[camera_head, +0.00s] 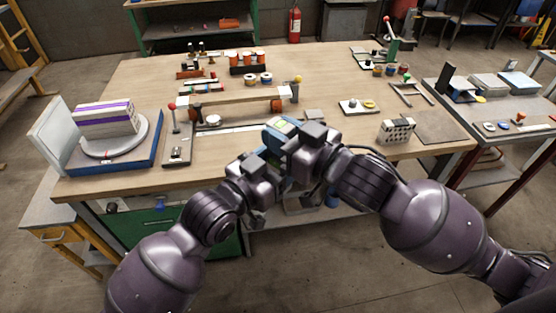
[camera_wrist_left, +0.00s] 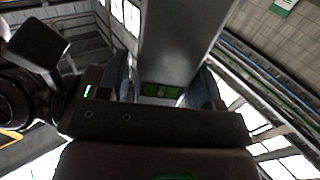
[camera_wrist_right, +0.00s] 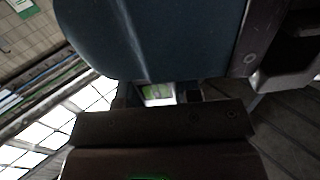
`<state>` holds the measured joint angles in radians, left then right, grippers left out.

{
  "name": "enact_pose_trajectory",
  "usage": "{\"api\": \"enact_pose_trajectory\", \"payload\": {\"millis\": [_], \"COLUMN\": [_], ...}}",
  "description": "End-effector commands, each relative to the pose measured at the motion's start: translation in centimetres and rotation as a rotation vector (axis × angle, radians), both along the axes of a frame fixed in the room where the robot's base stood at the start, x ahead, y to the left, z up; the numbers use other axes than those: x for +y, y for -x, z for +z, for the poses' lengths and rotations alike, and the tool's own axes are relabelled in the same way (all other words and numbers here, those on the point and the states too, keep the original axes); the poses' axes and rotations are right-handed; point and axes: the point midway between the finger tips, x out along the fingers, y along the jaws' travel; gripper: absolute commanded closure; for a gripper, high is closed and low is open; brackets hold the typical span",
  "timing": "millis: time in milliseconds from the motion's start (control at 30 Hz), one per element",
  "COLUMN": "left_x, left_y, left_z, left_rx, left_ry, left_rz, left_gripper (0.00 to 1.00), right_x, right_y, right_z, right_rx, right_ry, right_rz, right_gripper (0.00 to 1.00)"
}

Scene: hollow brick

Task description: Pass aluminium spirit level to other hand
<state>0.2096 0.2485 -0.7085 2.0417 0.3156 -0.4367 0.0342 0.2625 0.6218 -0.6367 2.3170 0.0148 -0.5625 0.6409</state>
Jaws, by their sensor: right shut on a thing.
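The aluminium spirit level is mostly hidden between my two hands at the near table edge. In the left wrist view the level (camera_wrist_left: 180,45) is a grey bar with a green vial window, running between the fingers. In the right wrist view only a small part of the level (camera_wrist_right: 158,91) with green shows behind a large dark blue surface. My right gripper (camera_head: 287,132) is shut on the level. My left gripper (camera_head: 268,160) is close beside it; its fingers (camera_wrist_left: 165,88) stand on either side of the bar, seemingly with narrow gaps.
A wooden workbench (camera_head: 340,85) lies ahead. A turntable with a purple-striped block (camera_head: 108,118) is at left, a bridging bar (camera_head: 225,97) in the middle, and a hollow brick (camera_head: 397,130) at right. A side table (camera_head: 520,108) stands farther right.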

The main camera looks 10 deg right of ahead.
Motion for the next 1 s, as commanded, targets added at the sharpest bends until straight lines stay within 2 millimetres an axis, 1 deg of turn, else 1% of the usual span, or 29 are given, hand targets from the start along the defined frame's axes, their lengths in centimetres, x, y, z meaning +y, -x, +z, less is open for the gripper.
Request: {"api": "enact_pose_trajectory", "payload": {"millis": [33, 200, 267, 300, 367, 400, 467, 767, 867, 1000], "left_x": [0.0, 0.0, 0.0, 0.0, 0.0, 0.0, 0.0, 0.0, 0.0, 0.0], "left_y": [0.0, 0.0, 0.1, 0.1, 0.1, 0.1, 0.0, 0.0, 0.0, 0.0], "left_z": [0.0, 0.0, 0.0, 0.1, 0.1, 0.1, 0.1, 0.1, 0.1, 0.1], "left_rx": [0.0, 0.0, 0.0, -0.001, -0.001, -0.001, -0.001, -0.001, -0.001, -0.001], "left_ry": [0.0, 0.0, 0.0, 0.002, 0.002, 0.002, 0.002, 0.002, 0.002, 0.002], "left_rz": [0.0, -0.001, -0.001, -0.002, -0.002, -0.001, -0.001, 0.0, 0.0, 0.0], "left_gripper": [0.48, 0.74, 0.83, 0.83, 0.83, 0.83, 0.83, 0.83, 0.83, 0.83], "right_x": [0.0, 0.0, 0.0, 0.0, 0.0, 0.0, 0.0, -0.1, -0.6, -1.7], "right_y": [0.0, 0.0, 0.0, 0.0, 0.0, 0.0, 0.0, 0.1, 0.6, 2.0], "right_z": [0.1, 0.1, 0.1, 0.1, 0.1, 0.1, 0.1, 0.0, -0.1, -0.1], "right_rx": [-0.002, -0.002, -0.002, -0.002, -0.002, -0.001, -0.001, 0.0, 0.001, 0.002], "right_ry": [-0.001, -0.001, -0.001, -0.001, -0.001, -0.001, -0.001, 0.0, 0.0, 0.001], "right_rz": [0.0, 0.0, 0.0, 0.0, 0.0, 0.0, 0.0, 0.0, -0.001, -0.001], "right_gripper": [1.0, 1.0, 1.0, 0.62, 0.53, 0.47, 0.39, 0.39, 0.39, 0.39]}}
